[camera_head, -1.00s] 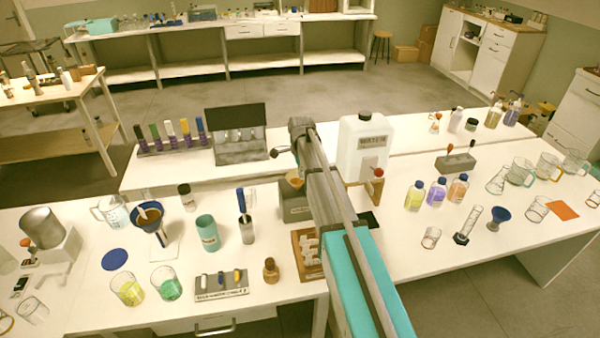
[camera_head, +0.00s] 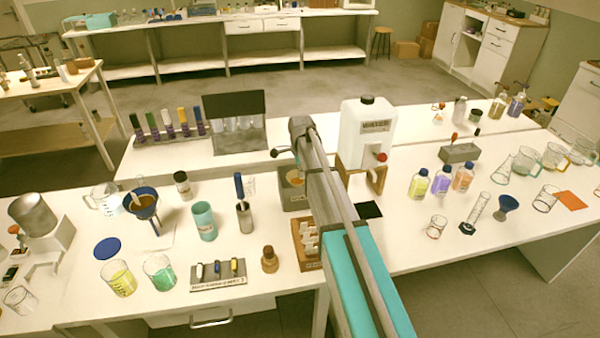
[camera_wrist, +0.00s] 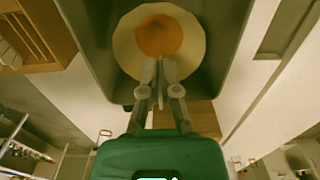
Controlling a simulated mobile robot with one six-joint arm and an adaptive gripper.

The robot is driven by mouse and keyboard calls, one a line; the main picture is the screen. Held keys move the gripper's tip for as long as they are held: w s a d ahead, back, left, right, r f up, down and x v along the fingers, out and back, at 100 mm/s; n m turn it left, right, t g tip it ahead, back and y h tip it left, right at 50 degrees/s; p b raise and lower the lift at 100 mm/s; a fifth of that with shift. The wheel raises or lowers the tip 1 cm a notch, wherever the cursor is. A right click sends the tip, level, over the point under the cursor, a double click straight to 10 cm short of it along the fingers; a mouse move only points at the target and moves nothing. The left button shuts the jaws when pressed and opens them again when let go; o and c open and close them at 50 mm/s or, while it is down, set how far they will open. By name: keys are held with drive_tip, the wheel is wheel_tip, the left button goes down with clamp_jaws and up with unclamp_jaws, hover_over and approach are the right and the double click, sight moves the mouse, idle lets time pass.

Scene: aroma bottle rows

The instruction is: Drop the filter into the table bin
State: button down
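The filter is a cream disc with an orange-brown centre; it shows in the wrist view (camera_wrist: 158,36) and the head view (camera_head: 293,177). It lies within the opening of the table bin, a dark grey box seen in the head view (camera_head: 295,199) and from above in the wrist view (camera_wrist: 222,82). My gripper (camera_wrist: 160,66) points into the bin, its fingers close together with a thin pale strip between them, overlapping the filter's near edge. How high the filter is above the bin floor is hard to tell. In the head view my arm hides the fingers.
A wooden rack (camera_head: 308,246) stands just in front of the bin. A white water container (camera_head: 366,139) stands to the right. A metal cup with a blue-handled tool (camera_head: 244,218) and a teal cup (camera_head: 204,222) stand left. A blue funnel (camera_head: 142,203) holds brown stuff.

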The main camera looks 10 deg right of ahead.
drive_tip(key=shift+f, duration=0.1)
idle(0.3)
drive_tip(key=c, duration=0.7)
unclamp_jaws()
